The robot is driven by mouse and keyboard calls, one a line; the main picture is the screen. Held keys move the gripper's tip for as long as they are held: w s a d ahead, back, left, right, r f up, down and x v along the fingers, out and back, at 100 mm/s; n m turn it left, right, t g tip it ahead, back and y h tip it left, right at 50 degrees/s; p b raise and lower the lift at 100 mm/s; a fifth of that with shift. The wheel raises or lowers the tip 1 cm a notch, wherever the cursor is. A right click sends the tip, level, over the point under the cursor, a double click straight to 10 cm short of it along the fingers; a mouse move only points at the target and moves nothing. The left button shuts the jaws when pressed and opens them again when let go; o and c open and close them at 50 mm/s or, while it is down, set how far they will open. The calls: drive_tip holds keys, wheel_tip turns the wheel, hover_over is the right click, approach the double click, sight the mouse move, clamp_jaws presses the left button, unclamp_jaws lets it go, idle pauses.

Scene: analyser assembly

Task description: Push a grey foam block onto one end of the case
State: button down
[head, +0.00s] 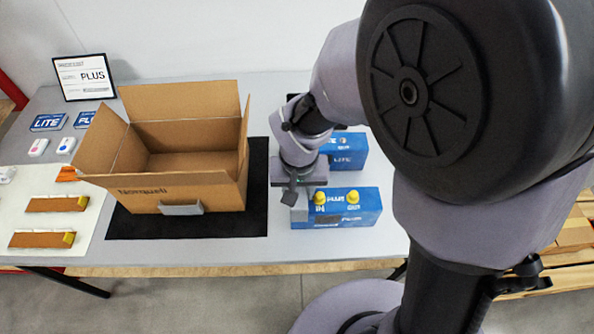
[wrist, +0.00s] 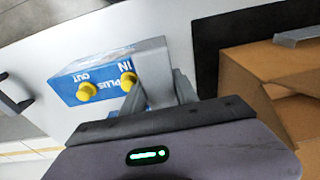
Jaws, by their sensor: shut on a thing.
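The blue PLUS case (head: 345,212) lies on the table right of the carton, with two yellow caps on top by the IN and OUT marks. It also shows in the wrist view (wrist: 98,72). My gripper (head: 291,194) is over the case's left end, shut on a grey foam block (head: 299,213). In the wrist view the grey foam block (wrist: 152,68) is between the fingers (wrist: 163,95) and lies against the IN end of the case. I cannot tell whether it is fully seated. The fingers partly hide it.
An open cardboard carton (head: 190,192) stands on a black mat (head: 125,225) to the left, with a grey piece (head: 182,208) at its front. A blue LITE case (head: 345,151) lies behind the PLUS case. A PLUS sign (head: 84,77) stands at the back left.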

drive_tip(key=shift+f+b, duration=0.45)
drive_tip(key=shift+f, duration=0.05)
idle(0.3)
drive_tip(key=c, duration=0.9)
unclamp_jaws()
drive_tip(key=shift+o, duration=0.2)
wheel_tip(320, 180, up, 7)
drive_tip(key=p, duration=0.5)
drive_tip(key=shift+r+p, duration=0.1)
drive_tip(key=shift+p, duration=0.3)
